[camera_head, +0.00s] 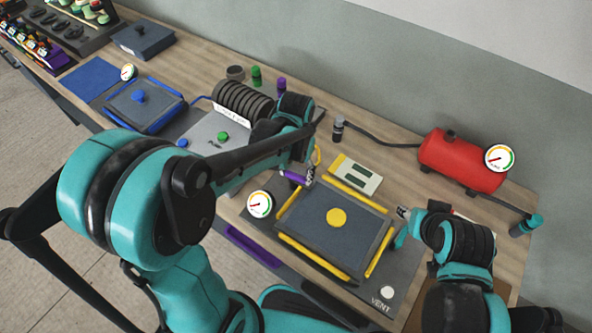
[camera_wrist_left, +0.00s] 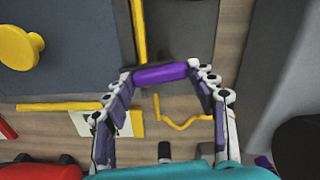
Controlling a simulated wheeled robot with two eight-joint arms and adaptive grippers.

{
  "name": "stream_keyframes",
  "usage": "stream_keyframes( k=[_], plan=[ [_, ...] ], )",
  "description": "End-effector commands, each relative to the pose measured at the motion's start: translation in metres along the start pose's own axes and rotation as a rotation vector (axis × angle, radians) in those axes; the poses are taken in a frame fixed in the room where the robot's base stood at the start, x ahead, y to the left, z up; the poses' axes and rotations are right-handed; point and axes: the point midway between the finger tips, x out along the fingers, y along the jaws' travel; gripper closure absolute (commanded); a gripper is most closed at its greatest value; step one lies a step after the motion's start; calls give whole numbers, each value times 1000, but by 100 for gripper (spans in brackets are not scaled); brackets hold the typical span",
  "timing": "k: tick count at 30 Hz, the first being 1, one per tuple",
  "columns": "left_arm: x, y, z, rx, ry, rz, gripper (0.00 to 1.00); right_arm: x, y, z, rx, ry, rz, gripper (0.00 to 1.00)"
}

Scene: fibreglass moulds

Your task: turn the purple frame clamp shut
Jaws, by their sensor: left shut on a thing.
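The purple frame clamp (camera_head: 295,177) is at the upper left corner of the yellow-edged mould (camera_head: 318,240) in the head view. In the left wrist view its purple bar (camera_wrist_left: 160,73) lies crosswise between my fingertips, near the end of a yellow frame bar (camera_wrist_left: 138,30). My left gripper (camera_head: 308,176) is shut on this bar, with a fingertip at each end in the left wrist view (camera_wrist_left: 165,78). The clamp's pivot is hard to make out. My right gripper (camera_head: 403,226) is at the mould's right side, partly hidden by its wrist, and its jaws are unclear.
A yellow knob (camera_head: 337,217) stands on the mould plate. A pressure gauge (camera_head: 260,204) is close by on the left. A white-and-green card (camera_head: 357,177) lies behind the mould. A red tank (camera_head: 462,161) with a hose stands at the back right. A blue mould (camera_head: 145,107) lies farther left.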

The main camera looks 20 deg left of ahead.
Motion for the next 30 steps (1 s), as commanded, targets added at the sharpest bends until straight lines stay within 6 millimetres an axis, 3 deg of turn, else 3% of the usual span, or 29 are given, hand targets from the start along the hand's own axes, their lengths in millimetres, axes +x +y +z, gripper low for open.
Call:
stream_keyframes(
  k=[12,28,29,30],
  plan=[
    [0,0,2,173,-1,1,72,-1,0,-1,0,0,0,60],
    [0,0,2,195,-1,1,72,-2,0,-1,0,0,0,60],
    [0,0,2,195,-1,1,35,-2,0,-1,0,0,0,60],
    [0,0,2,195,-1,1,25,-2,0,-1,0,0,0,60]
  ],
)
